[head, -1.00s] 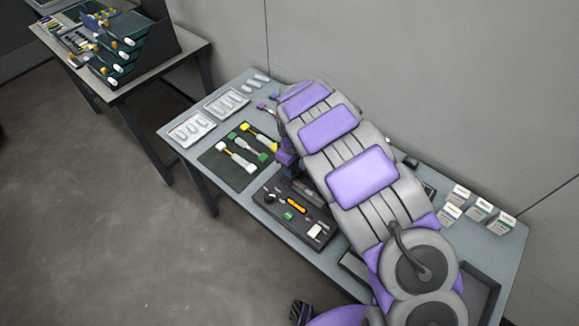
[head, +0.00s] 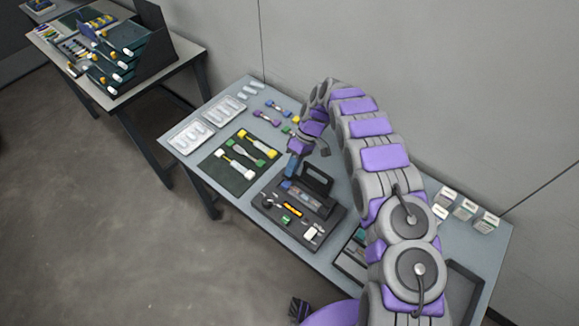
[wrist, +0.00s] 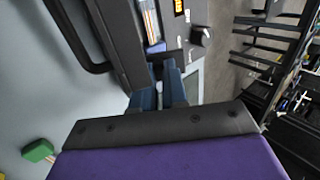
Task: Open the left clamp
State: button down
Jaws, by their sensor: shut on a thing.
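The dark fusion splicer (head: 292,222) lies on the table with its hinged cover (head: 316,180) standing up. My gripper (head: 290,172) is at the splicer's upper left end. In the wrist view, the blue fingers of my gripper (wrist: 160,72) reach the splicer's edge and are shut on a small dark part, which appears to be the left clamp. The clamp itself is mostly hidden by the fingers.
A green mat (head: 220,180) with several white, green and yellow tools lies left of the splicer. White trays (head: 192,136) stand beyond it. Small boxes (head: 465,209) and a dark tray (head: 462,293) are at right. A second table (head: 163,78) holds stacked bins.

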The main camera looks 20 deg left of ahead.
jog(key=shift+w+d+g, duration=0.3)
jog(key=shift+g, duration=0.1)
dwell(0.4)
jog(key=c, duration=1.2)
grip_release()
jog(key=shift+y, duration=0.3)
jog(key=shift+o, duration=0.2)
